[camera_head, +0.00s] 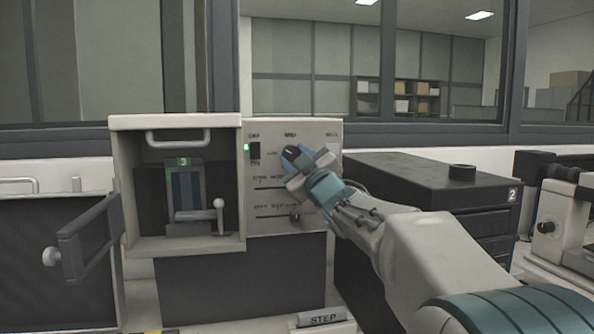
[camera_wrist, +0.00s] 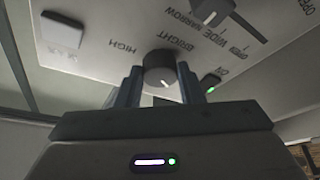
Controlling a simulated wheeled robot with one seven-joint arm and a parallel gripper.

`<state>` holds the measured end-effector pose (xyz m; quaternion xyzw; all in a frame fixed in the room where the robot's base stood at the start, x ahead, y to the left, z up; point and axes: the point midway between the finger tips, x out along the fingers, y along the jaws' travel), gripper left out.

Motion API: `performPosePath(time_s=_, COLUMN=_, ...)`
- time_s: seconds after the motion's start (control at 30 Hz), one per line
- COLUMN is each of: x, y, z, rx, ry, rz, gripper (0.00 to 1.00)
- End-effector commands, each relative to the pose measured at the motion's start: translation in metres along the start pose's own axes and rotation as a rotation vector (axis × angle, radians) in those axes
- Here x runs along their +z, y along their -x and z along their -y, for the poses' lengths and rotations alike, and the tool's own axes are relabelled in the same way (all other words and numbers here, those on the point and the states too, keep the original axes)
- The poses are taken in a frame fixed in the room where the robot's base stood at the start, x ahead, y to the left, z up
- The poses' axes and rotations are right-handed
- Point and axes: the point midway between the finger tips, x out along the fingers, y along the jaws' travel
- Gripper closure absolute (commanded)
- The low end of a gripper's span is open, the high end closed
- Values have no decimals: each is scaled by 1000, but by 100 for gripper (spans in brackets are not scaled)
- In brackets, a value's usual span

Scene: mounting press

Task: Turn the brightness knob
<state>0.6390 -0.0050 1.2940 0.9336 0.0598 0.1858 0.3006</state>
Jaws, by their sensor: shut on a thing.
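The brightness knob (camera_wrist: 160,72) is a dark round dial with a pale pointer line, below the word BRIGHT in the wrist view. My gripper (camera_wrist: 158,84) has one finger on each side of it and is shut on it. In the head view my gripper (camera_head: 291,160) reaches the upper part of the press's control panel (camera_head: 318,135) from the right. The knob there is a small dark shape, partly hidden by the fingers.
A lit green switch (camera_head: 254,148) is left of the knob, and sliders lie below. The press chamber (camera_head: 120,190) stands open at left, its door (camera_head: 88,240) swung out. A dark cabinet (camera_head: 430,180) marked 2 stands at right, close to my arm.

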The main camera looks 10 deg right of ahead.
Motion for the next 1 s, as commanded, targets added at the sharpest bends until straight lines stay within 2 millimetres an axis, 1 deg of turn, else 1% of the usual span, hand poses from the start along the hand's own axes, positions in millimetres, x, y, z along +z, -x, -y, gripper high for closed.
performPosePath(time_s=0.03, x=5, y=2, z=5, rx=16, ry=-40, rz=-2, gripper=89)
performPosePath(time_s=0.4, x=4, y=2, z=10, rx=149, ry=-367, rz=-1, gripper=89)
performPosePath(time_s=0.8, x=-1, y=-1, z=9, rx=273, ry=-671, rz=2, gripper=89)
performPosePath(time_s=1.0, x=-4, y=-2, z=8, rx=324, ry=-793, rz=5, gripper=89)
